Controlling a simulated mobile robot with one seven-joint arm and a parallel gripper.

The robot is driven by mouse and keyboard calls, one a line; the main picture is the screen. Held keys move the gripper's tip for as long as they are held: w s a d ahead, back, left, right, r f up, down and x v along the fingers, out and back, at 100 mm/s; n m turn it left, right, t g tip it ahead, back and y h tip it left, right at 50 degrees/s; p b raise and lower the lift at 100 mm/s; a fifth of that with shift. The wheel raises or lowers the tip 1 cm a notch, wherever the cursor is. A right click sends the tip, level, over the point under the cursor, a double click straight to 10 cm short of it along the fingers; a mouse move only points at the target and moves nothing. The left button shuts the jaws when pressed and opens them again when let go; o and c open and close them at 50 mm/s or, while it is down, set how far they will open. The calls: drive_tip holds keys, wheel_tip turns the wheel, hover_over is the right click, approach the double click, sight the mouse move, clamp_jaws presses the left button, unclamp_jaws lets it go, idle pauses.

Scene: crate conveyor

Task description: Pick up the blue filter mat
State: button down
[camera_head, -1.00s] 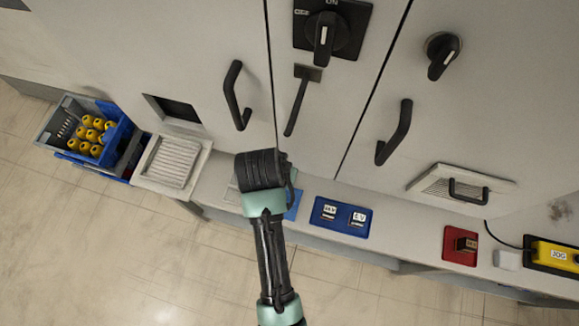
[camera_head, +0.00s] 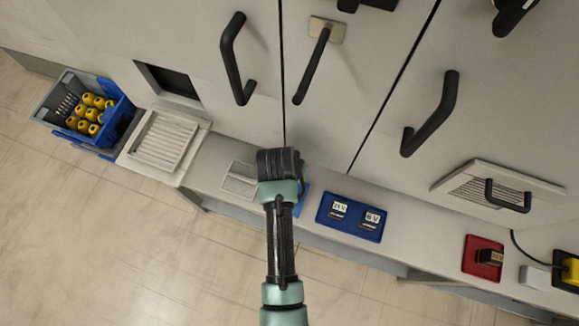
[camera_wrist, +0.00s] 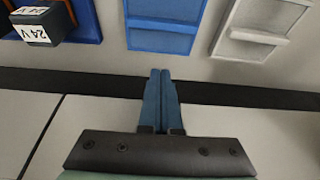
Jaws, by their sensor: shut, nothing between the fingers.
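The blue filter mat (camera_wrist: 162,25) is a flat blue rectangle with a raised crossbar, lying on the pale ledge. Its far edge is cut off by the top of the wrist view. In the head view only a blue sliver of it (camera_head: 302,201) shows beside my arm, which hides the rest. My gripper (camera_wrist: 160,76) has its two blue fingers together with nothing between them. In the wrist view the fingertips are below the mat, roughly in line with it and apart from it. The fingertips are hidden in the head view.
A pale mat (camera_wrist: 258,25) lies beside the blue one. On the other side is a blue tray (camera_head: 325,216) with two labelled blocks. Cabinet doors with protruding black handles (camera_head: 428,113) stand behind the ledge. A crate of yellow parts (camera_head: 62,92) is far left.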

drive_tip(key=x, duration=0.3)
drive_tip(key=shift+f, duration=0.2)
drive_tip(key=s, duration=0.1)
drive_tip(key=s+a+p, duration=0.1)
drive_tip(key=shift+s+r, duration=0.1)
drive_tip(key=shift+s, duration=0.3)
drive_tip(key=shift+s+a, duration=0.1)
drive_tip(key=shift+s, duration=0.3)
drive_tip(key=s+p, duration=0.1)
drive_tip(key=s, duration=0.1)
drive_tip(key=s+a+p, duration=0.1)
drive_tip(key=s+p, duration=0.1)
drive_tip(key=shift+s+a+r, duration=0.1)
drive_tip(key=shift+a, duration=0.05)
drive_tip(key=shift+s+a, duration=0.15)
drive_tip(key=shift+s, duration=0.1)
drive_tip(key=shift+w, duration=0.1)
